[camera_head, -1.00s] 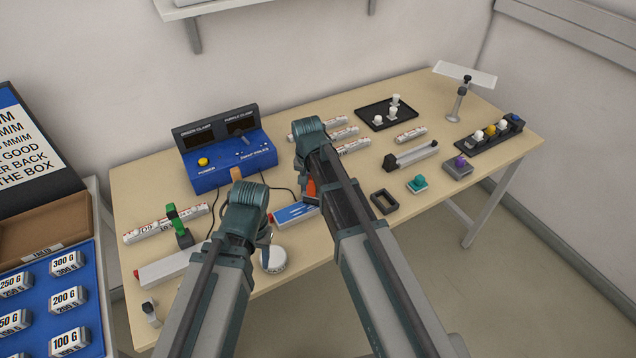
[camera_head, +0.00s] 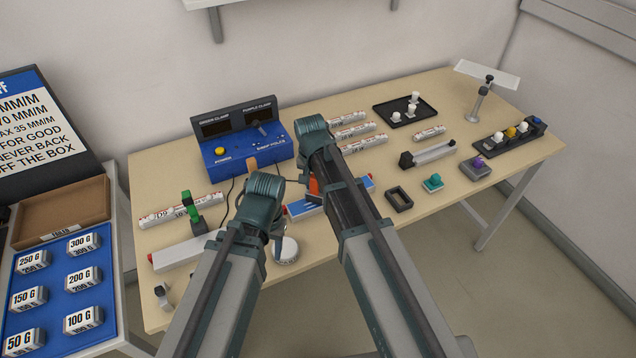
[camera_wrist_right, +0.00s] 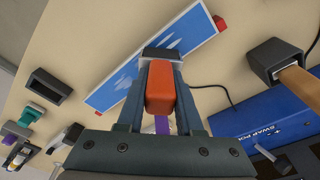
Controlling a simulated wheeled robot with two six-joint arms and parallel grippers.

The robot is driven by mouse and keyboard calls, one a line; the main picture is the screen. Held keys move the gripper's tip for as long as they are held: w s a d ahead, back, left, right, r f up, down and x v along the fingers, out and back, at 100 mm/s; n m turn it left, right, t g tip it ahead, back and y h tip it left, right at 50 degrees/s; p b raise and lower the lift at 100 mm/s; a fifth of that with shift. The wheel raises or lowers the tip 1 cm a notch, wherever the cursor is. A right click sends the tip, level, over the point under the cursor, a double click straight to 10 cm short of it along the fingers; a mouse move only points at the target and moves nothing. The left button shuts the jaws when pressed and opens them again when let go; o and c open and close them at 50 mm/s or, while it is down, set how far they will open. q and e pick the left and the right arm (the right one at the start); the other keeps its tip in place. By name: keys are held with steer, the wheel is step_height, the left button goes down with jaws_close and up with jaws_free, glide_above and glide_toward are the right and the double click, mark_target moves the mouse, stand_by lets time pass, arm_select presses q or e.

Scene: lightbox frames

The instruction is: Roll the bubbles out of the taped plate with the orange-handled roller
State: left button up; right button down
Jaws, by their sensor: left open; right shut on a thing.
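The taped plate is blue with white streaks and red ends. It lies on the table under my right arm in the head view (camera_head: 303,208) and runs diagonally across the right wrist view (camera_wrist_right: 125,82). My right gripper (camera_wrist_right: 160,85) is shut on the roller's orange handle (camera_wrist_right: 160,92), which also shows in the head view (camera_head: 314,186). The roller's dark head (camera_wrist_right: 162,53) is over the plate; I cannot tell whether it touches. My left gripper (camera_head: 277,243) is open near a round white-topped item (camera_head: 287,251), left of the plate. Its fingertips are partly hidden.
A blue power box (camera_head: 245,155) stands behind the plate, with a wooden-handled item (camera_head: 252,164) before it. A green clamp (camera_head: 190,207) stands at left. A black frame (camera_head: 398,199) and a teal-topped block (camera_head: 432,184) lie at right. A black tray (camera_head: 404,113) is behind.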

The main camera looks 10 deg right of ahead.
steer(key=shift+s+a, duration=0.25)
steer(key=shift+a, duration=0.65)
steer(key=shift+s+a, duration=0.25)
steer(key=shift+a, duration=0.65)
step_height(320, 180, up, 6)
steer(key=p, duration=0.6)
step_height(320, 180, up, 3)
steer(key=p, duration=0.3)
